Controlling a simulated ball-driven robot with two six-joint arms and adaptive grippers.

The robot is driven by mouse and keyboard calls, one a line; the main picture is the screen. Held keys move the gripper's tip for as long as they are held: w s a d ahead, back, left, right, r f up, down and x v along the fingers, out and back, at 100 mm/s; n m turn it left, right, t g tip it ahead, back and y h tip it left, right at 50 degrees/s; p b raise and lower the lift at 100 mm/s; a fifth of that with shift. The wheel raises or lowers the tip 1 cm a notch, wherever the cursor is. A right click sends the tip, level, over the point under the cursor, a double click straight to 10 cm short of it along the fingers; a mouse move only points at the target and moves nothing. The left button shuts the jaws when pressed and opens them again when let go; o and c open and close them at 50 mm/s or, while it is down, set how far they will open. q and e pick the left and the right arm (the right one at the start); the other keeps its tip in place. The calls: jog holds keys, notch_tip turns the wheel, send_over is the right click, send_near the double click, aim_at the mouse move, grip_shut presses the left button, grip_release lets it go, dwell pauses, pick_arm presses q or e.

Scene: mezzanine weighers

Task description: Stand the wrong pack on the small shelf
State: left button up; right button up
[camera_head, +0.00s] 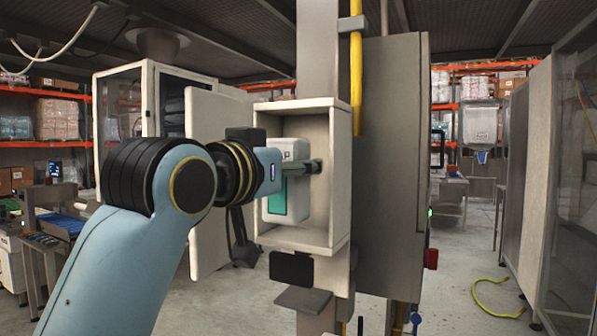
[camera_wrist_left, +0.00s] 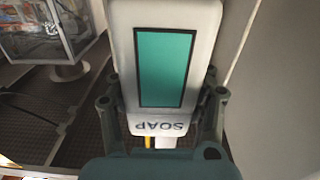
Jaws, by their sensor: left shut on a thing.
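A white soap pack (camera_head: 297,205) with a teal panel is at the open front of a pale box on the grey column. Its teal panel and upside-down word SOAP show in the left wrist view (camera_wrist_left: 202,30). My left gripper (camera_head: 298,168) is shut on the pack, with a finger on each side of it in the wrist view (camera_wrist_left: 163,105). The pack looks upright; I cannot tell whether its base touches the box floor. A small grey shelf (camera_head: 303,300) juts out below the box and looks empty. My right gripper is not in view.
The pale box (camera_head: 341,190) has side walls close around the pack. A dark plate (camera_head: 291,268) hangs between box and shelf. A large grey cabinet (camera_head: 391,170) stands right of the column. A glass-sided cabinet (camera_head: 125,105) stands behind my left arm.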

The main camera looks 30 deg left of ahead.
aim_at(286, 180)
pick_arm(q)
jog(key=shift+s+d+r+p, duration=0.25)
jog(key=shift+s+p, duration=0.4)
jog(key=shift+p, duration=0.7)
jog(key=shift+s+d+p, duration=0.3)
jog(key=shift+s+p, duration=0.35)
jog(key=shift+p, duration=0.65)
jog(key=shift+s+d+f+p, duration=0.15)
jog(key=shift+s+p, duration=0.35)
jog(key=shift+p, duration=0.25)
